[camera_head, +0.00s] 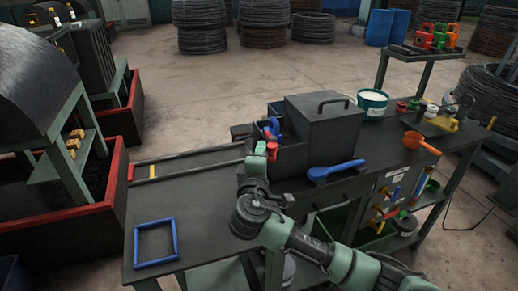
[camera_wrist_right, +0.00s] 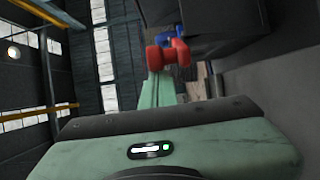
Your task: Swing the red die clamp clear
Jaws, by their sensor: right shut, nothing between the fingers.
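The red die clamp (camera_head: 288,146) is a small red bar at the front left of the dark die box on the bench. In the right wrist view it shows as a red knobbed piece (camera_wrist_right: 168,53) just past the fingers. My right gripper (camera_head: 261,149) is shut and empty, its tip close to the left end of the red clamp. I cannot tell whether they touch. A blue part (camera_head: 272,128) stands just behind the clamp. My left gripper is not in view.
A dark box with a handled lid (camera_head: 325,125) stands right of the clamp. A blue spoon-like tool (camera_head: 335,170) lies in front of it. A blue square frame (camera_head: 155,242) lies at the bench's left end.

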